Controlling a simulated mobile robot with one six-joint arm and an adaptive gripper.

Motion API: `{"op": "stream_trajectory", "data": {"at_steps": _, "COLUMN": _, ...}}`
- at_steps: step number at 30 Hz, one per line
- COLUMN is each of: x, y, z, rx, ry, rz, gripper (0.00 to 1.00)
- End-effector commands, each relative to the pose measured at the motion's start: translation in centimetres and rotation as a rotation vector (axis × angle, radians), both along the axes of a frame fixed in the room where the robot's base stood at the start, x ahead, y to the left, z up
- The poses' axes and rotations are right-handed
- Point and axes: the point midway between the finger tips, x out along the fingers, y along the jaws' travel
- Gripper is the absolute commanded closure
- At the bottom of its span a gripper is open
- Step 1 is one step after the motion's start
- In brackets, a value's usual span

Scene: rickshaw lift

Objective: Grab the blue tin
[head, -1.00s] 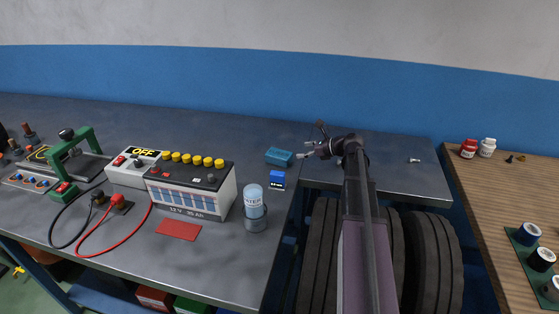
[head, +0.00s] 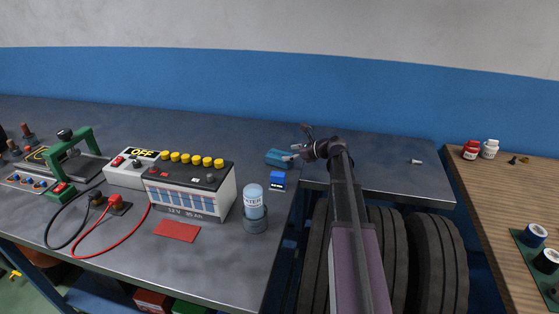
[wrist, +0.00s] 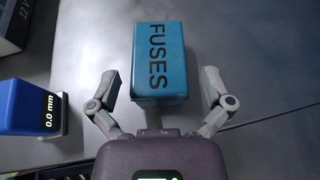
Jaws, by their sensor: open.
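The blue tin (head: 276,157) is a teal-blue box lying on the dark grey bench near the bench's right part. In the wrist view the tin (wrist: 158,58) bears the word FUSES and lies ahead of my palm. My gripper (wrist: 160,92) is open, with one finger on each side of the tin's near end. Gaps show between the fingers and the tin's sides. In the head view my gripper (head: 290,154) is at the tin's right end, and its fingertips partly overlap the tin.
A small blue gauge (head: 278,179) stands just in front of the tin; in the wrist view the gauge (wrist: 30,108) reads 0.0 mm, left of my left finger. A water bottle (head: 253,202) and a battery (head: 190,187) stand to the left. Bench behind the tin is clear.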

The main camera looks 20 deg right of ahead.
Motion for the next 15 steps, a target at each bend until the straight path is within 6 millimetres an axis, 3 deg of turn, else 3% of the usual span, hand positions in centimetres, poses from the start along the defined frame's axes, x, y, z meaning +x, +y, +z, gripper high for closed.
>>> {"op": "stream_trajectory", "data": {"at_steps": 9, "x": 2.3, "y": 2.4, "z": -1.6, "rx": -0.001, "ry": -0.001, "rz": 0.0, "gripper": 0.0}}
{"op": "stream_trajectory", "data": {"at_steps": 15, "x": 2.7, "y": 2.9, "z": -1.7, "rx": 0.0, "ry": -0.001, "rz": -0.002, "gripper": 0.0}}
